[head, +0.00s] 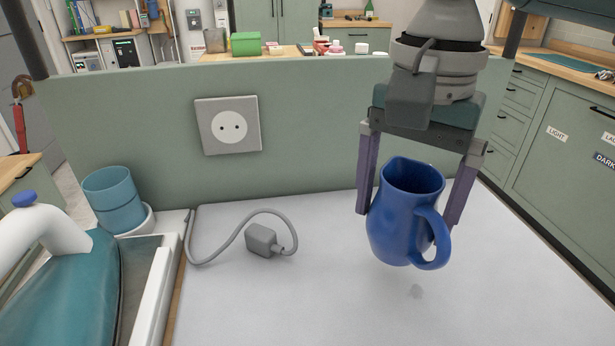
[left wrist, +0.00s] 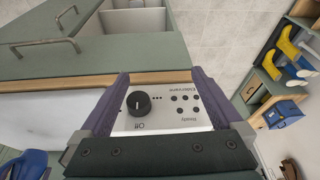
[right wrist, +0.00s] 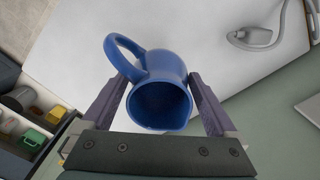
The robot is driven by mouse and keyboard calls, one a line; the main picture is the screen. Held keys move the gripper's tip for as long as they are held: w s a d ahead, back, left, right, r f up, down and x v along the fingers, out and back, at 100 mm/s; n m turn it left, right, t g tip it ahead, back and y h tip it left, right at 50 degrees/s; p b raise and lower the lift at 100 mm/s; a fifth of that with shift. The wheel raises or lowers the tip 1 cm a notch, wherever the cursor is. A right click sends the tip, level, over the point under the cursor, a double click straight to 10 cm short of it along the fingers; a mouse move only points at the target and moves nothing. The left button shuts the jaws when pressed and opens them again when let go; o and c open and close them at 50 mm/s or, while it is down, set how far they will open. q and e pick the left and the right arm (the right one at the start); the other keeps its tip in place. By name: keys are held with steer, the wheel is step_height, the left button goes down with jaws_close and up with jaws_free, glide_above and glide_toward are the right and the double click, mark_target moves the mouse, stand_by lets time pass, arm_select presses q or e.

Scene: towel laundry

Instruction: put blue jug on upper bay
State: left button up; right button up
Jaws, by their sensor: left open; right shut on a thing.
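The blue jug (head: 395,215) hangs upright above the light grey worktop, with its handle toward the front right. My right gripper (head: 412,205) comes down from above and is shut on the jug, one finger on each side. In the right wrist view the jug (right wrist: 160,95) sits between the fingers of my right gripper (right wrist: 163,105), with its open mouth facing the camera. My left gripper (left wrist: 160,105) is open in the left wrist view, with a panel with a black knob (left wrist: 138,103) showing between its fingers. The upper bay cannot be made out.
A grey plug with its cord (head: 262,240) lies on the worktop (head: 300,310). A teal cup (head: 114,200) and a teal and white iron (head: 60,280) are at the left. The worktop's front middle is clear.

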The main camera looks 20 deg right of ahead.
mark_target(396, 238)
steer(key=shift+f+b, duration=0.35)
steer(key=shift+f, duration=1.8)
steer(key=o, duration=1.4)
steer(key=shift+f, duration=0.15)
steer(key=shift+o, duration=0.2)
